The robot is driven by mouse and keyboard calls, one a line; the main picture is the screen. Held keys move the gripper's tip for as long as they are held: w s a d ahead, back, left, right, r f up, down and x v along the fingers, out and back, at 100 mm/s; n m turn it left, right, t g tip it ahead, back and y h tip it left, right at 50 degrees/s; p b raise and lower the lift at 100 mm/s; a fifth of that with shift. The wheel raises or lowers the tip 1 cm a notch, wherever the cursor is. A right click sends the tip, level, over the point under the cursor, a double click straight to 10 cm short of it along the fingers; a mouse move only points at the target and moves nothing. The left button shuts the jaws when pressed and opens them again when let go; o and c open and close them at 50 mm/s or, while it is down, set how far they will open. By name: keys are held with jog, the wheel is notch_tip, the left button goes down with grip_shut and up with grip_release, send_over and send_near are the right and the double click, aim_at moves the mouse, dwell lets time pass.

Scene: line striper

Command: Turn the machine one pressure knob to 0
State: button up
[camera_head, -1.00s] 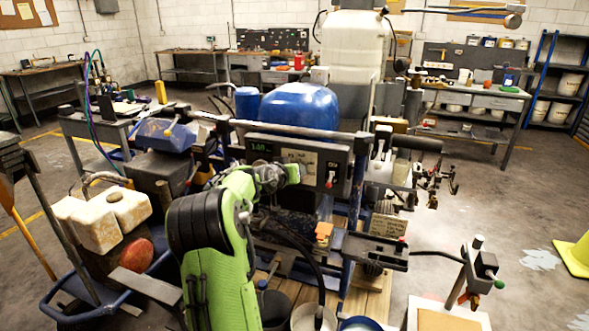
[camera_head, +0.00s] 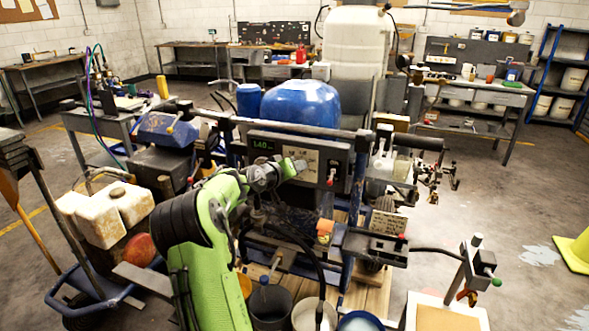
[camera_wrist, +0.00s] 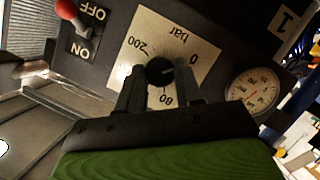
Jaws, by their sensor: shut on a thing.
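In the wrist view the black pressure knob (camera_wrist: 159,71) sits on a pale dial plate (camera_wrist: 178,45) marked bar, 0, 80 and 200, seen upside down. My gripper (camera_wrist: 161,82) is shut on the knob, one dark finger on each side. The knob's pointer is too small to read surely. In the head view my gripper (camera_head: 293,168) is at the front of the machine's control panel (camera_head: 335,165), at the dial plate. The knob is not clear there. A green display (camera_head: 264,145) on the panel seems to read 140.
A round gauge (camera_wrist: 254,91) and a label with a 1 (camera_wrist: 285,18) are beside the plate. A red-tipped ON/OFF switch (camera_wrist: 67,10) is at the other side. Buckets (camera_head: 270,305) stand below the panel. Open floor lies to the right.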

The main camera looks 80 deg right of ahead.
jog(key=shift+f, duration=0.1)
jog(key=o, duration=1)
jog(key=shift+o, duration=0.2)
jog(key=v, duration=1.5)
jog(key=shift+a+r+p, duration=0.25)
jog(key=shift+a+p, duration=0.1)
jog(key=shift+p, duration=0.1)
jog(key=shift+w, duration=0.15)
